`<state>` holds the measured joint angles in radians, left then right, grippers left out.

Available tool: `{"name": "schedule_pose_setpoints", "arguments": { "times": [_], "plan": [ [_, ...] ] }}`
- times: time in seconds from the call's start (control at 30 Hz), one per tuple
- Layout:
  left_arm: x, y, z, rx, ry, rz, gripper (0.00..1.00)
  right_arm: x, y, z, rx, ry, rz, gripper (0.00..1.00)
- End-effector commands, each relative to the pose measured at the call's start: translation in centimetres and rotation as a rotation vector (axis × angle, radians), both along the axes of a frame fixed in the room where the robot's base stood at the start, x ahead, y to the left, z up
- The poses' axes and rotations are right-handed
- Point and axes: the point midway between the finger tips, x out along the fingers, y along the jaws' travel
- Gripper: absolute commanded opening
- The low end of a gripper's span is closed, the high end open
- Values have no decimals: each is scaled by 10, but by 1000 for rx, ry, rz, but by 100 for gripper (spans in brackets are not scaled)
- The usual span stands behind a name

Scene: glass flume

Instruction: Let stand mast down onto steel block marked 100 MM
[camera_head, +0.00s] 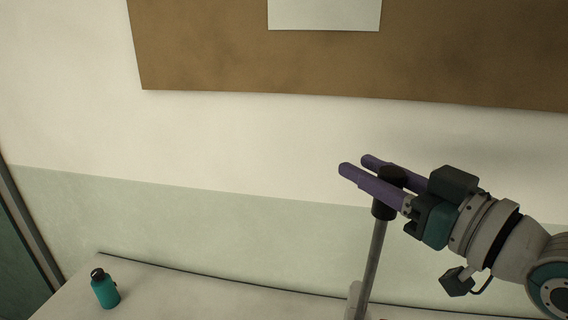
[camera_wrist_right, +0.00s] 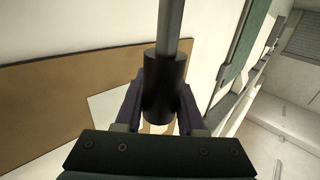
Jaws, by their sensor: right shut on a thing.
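The stand mast is a grey metal rod (camera_head: 373,262) with a black cylindrical top. My right gripper (camera_head: 367,168) is shut on the black top, with its two purple fingers on either side. The rod hangs down from the fingers, close to upright with a slight lean, and its lower end runs out of the bottom of the head view. In the right wrist view the black top (camera_wrist_right: 164,90) sits between the fingers and the grey rod (camera_wrist_right: 176,28) extends away from it. The steel block marked 100 MM does not show in either view. My left gripper is not in view.
A teal bottle (camera_head: 105,290) stands at the left on a pale surface (camera_head: 190,295). A pale upright piece (camera_head: 353,298) shows beside the rod at the bottom edge. A brown board (camera_head: 220,55) with a white sheet (camera_head: 325,14) hangs on the wall behind.

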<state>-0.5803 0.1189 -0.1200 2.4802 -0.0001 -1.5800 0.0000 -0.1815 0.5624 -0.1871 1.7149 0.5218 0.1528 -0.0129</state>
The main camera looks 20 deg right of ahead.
Motion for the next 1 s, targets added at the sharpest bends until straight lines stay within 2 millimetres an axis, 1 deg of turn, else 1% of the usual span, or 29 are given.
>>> {"name": "schedule_pose_setpoints", "arguments": {
  "times": [0.23,0.33,0.47,0.6,0.7,0.73,0.83,1.0],
  "plan": [
    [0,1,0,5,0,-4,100,0,0,0,0,-1,0,0],
    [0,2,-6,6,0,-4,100,0,0,-7,0,0,0,0],
    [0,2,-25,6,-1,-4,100,0,0,-28,0,0,-1,0],
    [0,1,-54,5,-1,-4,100,0,0,-61,1,2,-1,0],
    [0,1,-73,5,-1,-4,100,0,0,-85,-1,3,-1,0],
    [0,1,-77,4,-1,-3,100,0,0,-90,-1,3,-1,0],
    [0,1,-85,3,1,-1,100,0,0,-99,1,3,0,0],
    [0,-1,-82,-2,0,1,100,0,0,-97,1,5,0,0]
  ]
}}
